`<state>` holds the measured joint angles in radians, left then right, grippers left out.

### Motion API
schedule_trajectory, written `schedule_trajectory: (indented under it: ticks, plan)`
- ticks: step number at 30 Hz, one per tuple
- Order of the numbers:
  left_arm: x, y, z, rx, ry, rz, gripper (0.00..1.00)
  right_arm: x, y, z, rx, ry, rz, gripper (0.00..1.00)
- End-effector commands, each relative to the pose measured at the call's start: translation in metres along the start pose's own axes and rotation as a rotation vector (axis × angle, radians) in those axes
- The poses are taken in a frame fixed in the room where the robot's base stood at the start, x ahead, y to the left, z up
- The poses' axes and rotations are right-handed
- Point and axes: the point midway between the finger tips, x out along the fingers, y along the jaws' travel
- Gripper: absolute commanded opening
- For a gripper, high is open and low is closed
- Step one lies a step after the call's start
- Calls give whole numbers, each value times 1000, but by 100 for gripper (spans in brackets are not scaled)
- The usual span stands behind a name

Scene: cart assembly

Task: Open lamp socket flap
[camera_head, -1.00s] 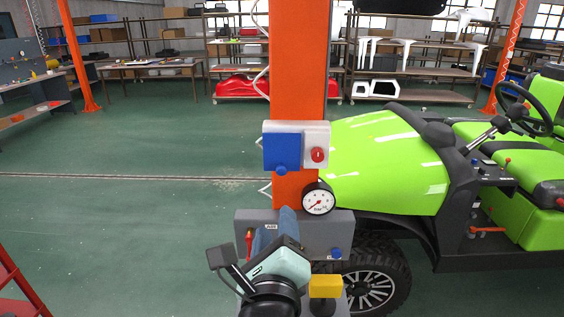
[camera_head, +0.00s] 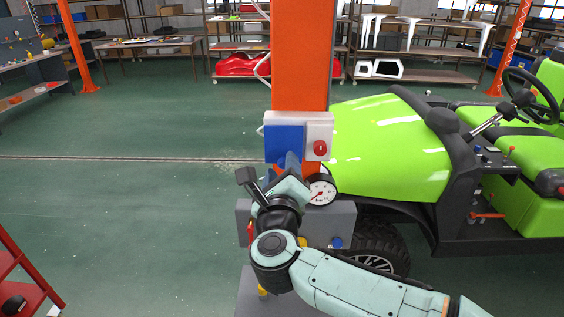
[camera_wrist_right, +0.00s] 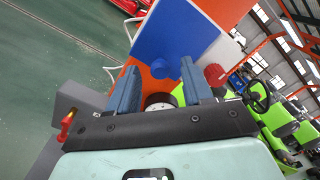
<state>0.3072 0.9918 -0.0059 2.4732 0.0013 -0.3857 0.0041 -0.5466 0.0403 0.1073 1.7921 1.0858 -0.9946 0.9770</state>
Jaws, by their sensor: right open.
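The lamp socket flap (camera_head: 284,138) is a blue square cover, shut on a white-grey box on the orange post. It also shows in the right wrist view (camera_wrist_right: 172,38), with a round blue knob (camera_wrist_right: 160,68) at its lower edge. My right gripper (camera_head: 281,163) is just below and in front of the flap. In the right wrist view its two blue fingers stand apart, with the knob beyond and between their tips (camera_wrist_right: 160,78). The fingers do not visibly hold anything. In the head view the knob is hidden by the gripper. My left gripper is not in view.
A red switch (camera_head: 320,148) sits right of the flap. A pressure gauge (camera_head: 320,190) is close beside my right wrist. A grey box (camera_head: 340,222) is below.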

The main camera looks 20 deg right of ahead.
Motion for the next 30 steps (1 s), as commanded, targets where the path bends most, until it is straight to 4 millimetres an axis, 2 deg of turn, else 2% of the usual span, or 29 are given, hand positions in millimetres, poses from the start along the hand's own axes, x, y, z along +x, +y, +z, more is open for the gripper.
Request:
schedule_trajectory:
  ticks: [5,13,14,18,30]
  plan:
    - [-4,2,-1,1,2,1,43,13,0,0,-2,0,-1,50]
    - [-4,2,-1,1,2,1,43,14,0,-1,-1,0,0,50]
    - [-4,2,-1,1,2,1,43,14,0,-1,-1,0,0,47]
    - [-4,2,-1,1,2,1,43,14,0,0,-1,0,0,1]
    - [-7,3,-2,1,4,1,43,11,1,4,-1,0,-1,0]
